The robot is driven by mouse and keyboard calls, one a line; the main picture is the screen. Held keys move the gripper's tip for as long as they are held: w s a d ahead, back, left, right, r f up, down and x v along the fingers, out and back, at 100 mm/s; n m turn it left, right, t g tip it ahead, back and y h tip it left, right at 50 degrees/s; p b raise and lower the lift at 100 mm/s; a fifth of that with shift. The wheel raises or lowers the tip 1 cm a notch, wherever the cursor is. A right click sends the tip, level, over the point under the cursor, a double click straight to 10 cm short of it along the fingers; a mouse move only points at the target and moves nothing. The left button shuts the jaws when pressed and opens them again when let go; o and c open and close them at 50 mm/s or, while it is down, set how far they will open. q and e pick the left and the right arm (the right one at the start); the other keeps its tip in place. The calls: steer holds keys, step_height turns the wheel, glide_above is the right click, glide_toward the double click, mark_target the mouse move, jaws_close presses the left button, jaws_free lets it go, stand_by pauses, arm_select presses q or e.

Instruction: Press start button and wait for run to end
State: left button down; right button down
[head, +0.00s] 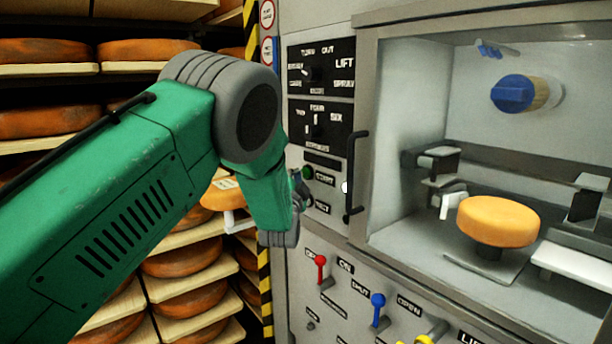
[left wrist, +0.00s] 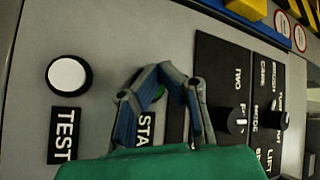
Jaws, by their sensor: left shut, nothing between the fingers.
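The green start button (head: 308,172) is on the grey control panel, beside a label partly reading START. In the left wrist view the button (left wrist: 159,93) is mostly hidden behind my left gripper's finger. My left gripper (head: 302,186) is shut and empty, with its fingertips close to the button. In the left wrist view the gripper (left wrist: 166,70) shows its fingers together over the button area. I cannot tell whether they touch the button. A white button (left wrist: 69,75) labelled TEST sits to the left. My right gripper is not in view.
An orange cheese wheel (head: 498,220) sits on a pedestal inside the open machine chamber. A black vertical handle (head: 352,175) is right of the button. Mode knobs (head: 313,74) are above, red (head: 320,268) and blue (head: 378,308) levers below. Shelves of cheese stand left.

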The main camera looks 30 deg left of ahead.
arm_select(q)
steer(key=shift+w+a+f, duration=0.1)
steer(key=shift+w+a, duration=0.05)
steer(key=shift+a, duration=0.1)
